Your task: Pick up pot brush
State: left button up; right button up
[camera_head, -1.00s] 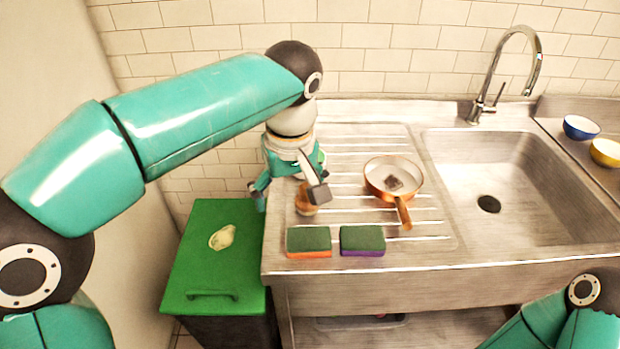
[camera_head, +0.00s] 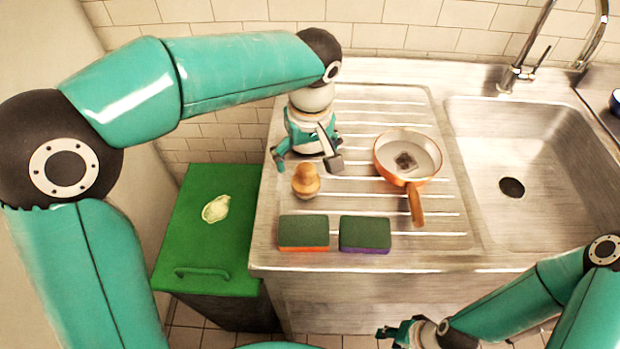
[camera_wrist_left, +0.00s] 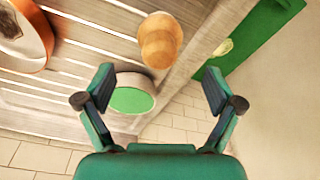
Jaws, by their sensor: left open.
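The pot brush (camera_head: 306,181), a rounded light-wood piece with a knob on top, stands on the ribbed drainboard behind the sponges. It also shows in the left wrist view (camera_wrist_left: 160,40), near the drainboard's edge. My left gripper (camera_head: 305,161) is open and empty just behind the brush, its fingers spread to either side. In the left wrist view the brush lies beyond the fingertips (camera_wrist_left: 158,88), between their lines and apart from them. The brush's underside is hidden. My right gripper (camera_head: 400,331) is low in front of the sink unit, small and partly cut off.
A copper pan (camera_head: 407,157) with a dark patch inside stands right of the brush. Two sponges (camera_head: 304,233) (camera_head: 365,234) lie in front. A round green-faced item (camera_wrist_left: 131,98) is near the left fingers. A green-lidded bin (camera_head: 190,245) stands left; the sink (camera_head: 540,190) is right.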

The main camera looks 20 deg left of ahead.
aim_at(305, 167)
pick_arm(q)
notch_tip(305, 167, down, 3)
jog(key=shift+w+a, duration=0.1)
jog(key=shift+a, duration=0.05)
jog(key=shift+w+a+f+p, duration=0.1)
jog(key=shift+w+f+p, duration=0.15)
jog(key=shift+f, duration=1.1)
jog(key=shift+w+a+f+p, duration=0.1)
jog(key=shift+f+p, duration=0.1)
jog(key=shift+f, duration=1.1)
jog(key=shift+d, duration=0.1)
jog(key=c, duration=1.2)
jog(key=shift+c, duration=0.2)
notch_tip(305, 167, up, 20)
jog(key=p, duration=0.1)
